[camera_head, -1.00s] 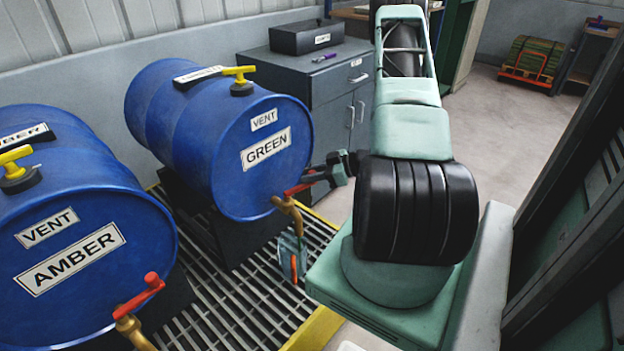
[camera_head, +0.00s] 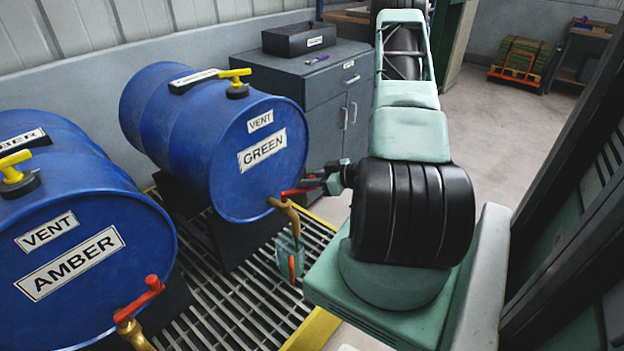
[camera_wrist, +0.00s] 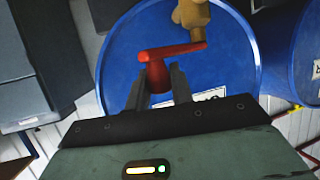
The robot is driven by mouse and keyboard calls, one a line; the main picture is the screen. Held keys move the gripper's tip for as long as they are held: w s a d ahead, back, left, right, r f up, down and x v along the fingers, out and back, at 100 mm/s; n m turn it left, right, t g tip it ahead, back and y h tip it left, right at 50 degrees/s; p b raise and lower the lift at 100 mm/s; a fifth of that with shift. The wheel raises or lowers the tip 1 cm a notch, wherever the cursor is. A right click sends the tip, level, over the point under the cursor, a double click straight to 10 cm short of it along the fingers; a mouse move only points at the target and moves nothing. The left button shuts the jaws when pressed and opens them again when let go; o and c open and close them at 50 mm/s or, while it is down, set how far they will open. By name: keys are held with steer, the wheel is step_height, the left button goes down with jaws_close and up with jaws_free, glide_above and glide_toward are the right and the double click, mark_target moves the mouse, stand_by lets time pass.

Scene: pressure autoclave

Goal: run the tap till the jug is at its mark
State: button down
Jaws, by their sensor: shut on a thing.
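The green drum (camera_head: 185,140), a blue barrel labelled GREEN, lies on its side and has a brass tap (camera_head: 286,212) with a red lever (camera_head: 291,192). My gripper (camera_head: 314,184) is at this lever from the right. In the wrist view my gripper (camera_wrist: 160,88) has its fingers closed around the end of the red lever (camera_wrist: 158,62), with the brass tap (camera_wrist: 190,14) just beyond. The jug (camera_head: 288,246) is small and clear, with an orange-red strip on its side, below the tap over the grating. Its liquid level is too small to tell.
The amber drum (camera_head: 75,225), with its own red-levered tap (camera_head: 135,320), lies at the left. Both drums have yellow vent handles on top. A slatted grating (camera_head: 235,310) with a yellow edge lies below. A grey cabinet (camera_head: 335,100) stands behind.

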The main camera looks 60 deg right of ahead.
steer(key=c, duration=1.3)
jaws_free()
steer(key=shift+o, duration=0.2)
steer(key=v, duration=1.7)
steer(key=shift+s, duration=0.2)
steer(key=shift+d, duration=0.1)
